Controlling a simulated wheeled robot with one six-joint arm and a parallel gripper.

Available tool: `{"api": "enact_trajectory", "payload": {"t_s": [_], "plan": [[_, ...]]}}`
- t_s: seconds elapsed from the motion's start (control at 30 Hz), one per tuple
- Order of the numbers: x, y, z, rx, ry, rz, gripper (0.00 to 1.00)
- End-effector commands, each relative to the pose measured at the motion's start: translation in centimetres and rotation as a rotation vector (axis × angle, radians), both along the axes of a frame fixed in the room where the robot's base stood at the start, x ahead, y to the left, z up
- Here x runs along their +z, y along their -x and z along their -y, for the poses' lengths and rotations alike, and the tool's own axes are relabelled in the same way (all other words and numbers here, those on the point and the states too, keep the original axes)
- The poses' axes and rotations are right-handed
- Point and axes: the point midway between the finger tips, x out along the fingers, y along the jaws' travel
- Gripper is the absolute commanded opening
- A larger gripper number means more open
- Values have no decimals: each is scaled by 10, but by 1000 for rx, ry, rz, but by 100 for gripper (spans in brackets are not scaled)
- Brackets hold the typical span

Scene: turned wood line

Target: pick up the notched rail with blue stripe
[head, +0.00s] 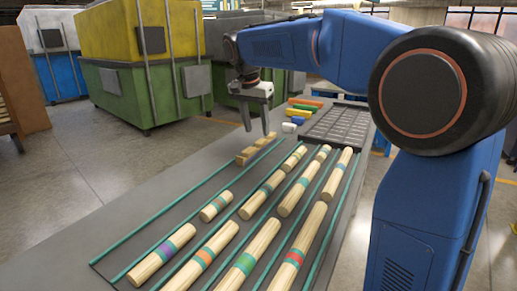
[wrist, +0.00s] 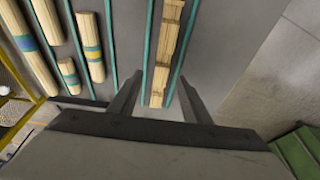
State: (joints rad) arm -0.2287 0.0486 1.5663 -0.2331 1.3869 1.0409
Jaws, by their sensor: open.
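A pale wooden notched rail (head: 256,150) lies at the far left part of the grey worktop, with blocky steps along it. In the wrist view the notched rail (wrist: 164,50) runs away from me in a lane between two teal strips. I cannot make out a blue stripe on it. My gripper (head: 257,129) hangs above the rail, pointing down, with its fingers apart. In the wrist view my gripper (wrist: 160,78) is open and empty, one finger on each side of the rail's near end. The exact height gap is hard to tell.
Several turned wood rods lie in the neighbouring lanes, including a purple-striped rod (head: 162,256) and a red-striped rod (head: 298,251). A dark compartment tray (head: 335,127) stands behind them, beside coloured blocks such as a yellow one (head: 298,112). A green and yellow bin (head: 145,95) stands beyond the worktop.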

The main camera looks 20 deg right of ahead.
Motion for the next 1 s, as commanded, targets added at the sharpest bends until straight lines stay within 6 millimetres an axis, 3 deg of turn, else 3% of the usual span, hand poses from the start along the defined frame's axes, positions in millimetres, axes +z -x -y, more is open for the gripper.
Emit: {"api": "enact_trajectory", "payload": {"t_s": [0.17,0.5,0.83,1.0], "plan": [[-9,-2,1,0,0,0,44],[-49,-11,6,0,1,-1,44],[-55,-13,7,0,-1,1,44],[-55,-13,7,0,-1,1,6]]}}
